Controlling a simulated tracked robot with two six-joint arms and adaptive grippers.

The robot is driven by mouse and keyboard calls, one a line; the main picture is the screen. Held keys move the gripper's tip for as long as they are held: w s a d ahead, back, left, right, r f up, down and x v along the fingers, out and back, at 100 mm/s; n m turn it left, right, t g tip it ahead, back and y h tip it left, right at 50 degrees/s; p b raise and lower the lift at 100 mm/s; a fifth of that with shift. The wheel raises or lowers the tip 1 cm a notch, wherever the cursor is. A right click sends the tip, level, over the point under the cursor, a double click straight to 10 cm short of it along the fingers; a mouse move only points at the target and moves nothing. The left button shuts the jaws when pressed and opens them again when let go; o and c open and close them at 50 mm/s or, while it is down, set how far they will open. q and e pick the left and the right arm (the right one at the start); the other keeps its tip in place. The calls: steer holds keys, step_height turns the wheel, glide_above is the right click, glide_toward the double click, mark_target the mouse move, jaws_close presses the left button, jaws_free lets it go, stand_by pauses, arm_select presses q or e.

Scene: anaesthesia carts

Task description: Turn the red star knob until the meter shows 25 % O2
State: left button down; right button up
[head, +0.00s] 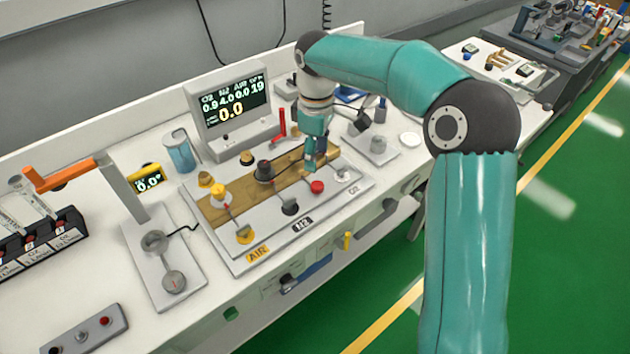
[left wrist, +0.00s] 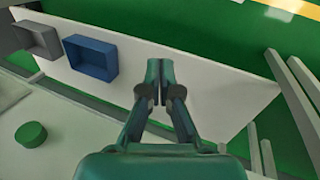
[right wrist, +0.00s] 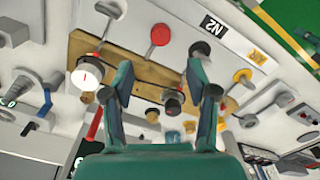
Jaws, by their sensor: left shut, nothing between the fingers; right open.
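A red round knob (head: 317,187) sits on the sloped gas panel (head: 262,248), between the black and the white fittings; its star shape is too small to tell. It also shows in the right wrist view (right wrist: 160,34). My right gripper (head: 311,158) is open, pointing down over the wooden strip just behind the red knob; its fingers (right wrist: 159,70) appear apart with nothing clearly held. The display meter (head: 234,100) shows a top row that seems to read 0.9, 4.0, 0.0 and 19, with 0.0 large below. My left gripper (left wrist: 160,75) is shut and empty, away from the panel.
A small yellow-framed meter (head: 149,180) reads about 0.0. Black (head: 290,208) and yellow (head: 245,235) knobs sit near the red one. A red lever (head: 282,123) stands behind the panel. An orange-handled stand (head: 160,245) is left. A blue tray (left wrist: 90,61) lies near my left gripper.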

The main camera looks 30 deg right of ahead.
mark_target(316, 184)
step_height(316, 184, down, 9)
steer(key=shift+s+f, duration=0.1)
steer(key=shift+c, duration=0.4)
jaws_close()
